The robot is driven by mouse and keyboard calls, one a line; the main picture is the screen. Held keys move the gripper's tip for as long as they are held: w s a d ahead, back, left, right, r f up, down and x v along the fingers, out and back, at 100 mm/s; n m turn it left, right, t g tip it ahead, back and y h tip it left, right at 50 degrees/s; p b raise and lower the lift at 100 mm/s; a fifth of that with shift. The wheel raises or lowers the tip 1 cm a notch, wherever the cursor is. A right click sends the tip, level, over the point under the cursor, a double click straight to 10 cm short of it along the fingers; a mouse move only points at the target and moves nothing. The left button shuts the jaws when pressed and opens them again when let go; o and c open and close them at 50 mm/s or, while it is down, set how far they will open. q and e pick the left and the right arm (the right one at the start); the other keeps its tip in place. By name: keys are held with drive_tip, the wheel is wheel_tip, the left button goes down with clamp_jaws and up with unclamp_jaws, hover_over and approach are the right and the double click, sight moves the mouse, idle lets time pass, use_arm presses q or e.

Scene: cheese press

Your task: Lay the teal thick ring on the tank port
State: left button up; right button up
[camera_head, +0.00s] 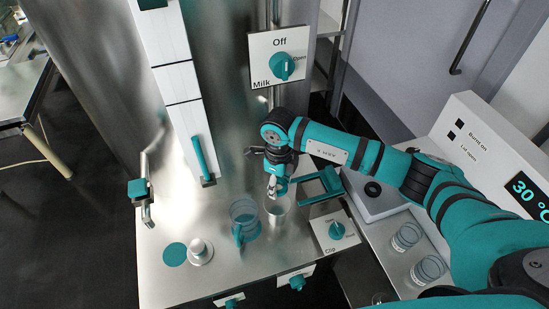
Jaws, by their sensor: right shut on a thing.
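My right gripper (274,189) points down over an open metal cylinder (278,208) on the steel bench. It is shut on a small teal piece (282,186), which looks like the teal thick ring, though the fingers partly hide it. The piece is at the cylinder's mouth; I cannot tell whether they touch. I cannot tell for sure whether the cylinder is the tank port. A short metal fitting with a round top (200,251) also stands on the bench, beside a flat teal disc (175,254). My left gripper is not in view.
A clear jug with a teal handle (239,233) stands just left of the cylinder. A teal bracket (322,186) and a Clip knob (337,230) are close on the right. Clear glasses (406,236) stand on the right.

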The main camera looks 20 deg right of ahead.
sight(277, 203)
drive_tip(key=shift+s+a+f+b, duration=0.1)
drive_tip(key=shift+s+f+b, duration=0.1)
drive_tip(key=shift+f+b, duration=0.4)
wheel_tip(277, 203, down, 3)
drive_tip(key=shift+w+f+b, duration=0.1)
drive_tip(key=shift+f+b, duration=0.05)
drive_tip(key=shift+b, duration=0.85)
drive_tip(key=shift+f+b, duration=1.1)
drive_tip(key=shift+f, duration=0.15)
drive_tip(key=shift+f+b, duration=0.3)
drive_tip(key=shift+b, duration=0.3)
drive_tip(key=o, duration=1.1)
drive_tip(key=shift+o, duration=0.5)
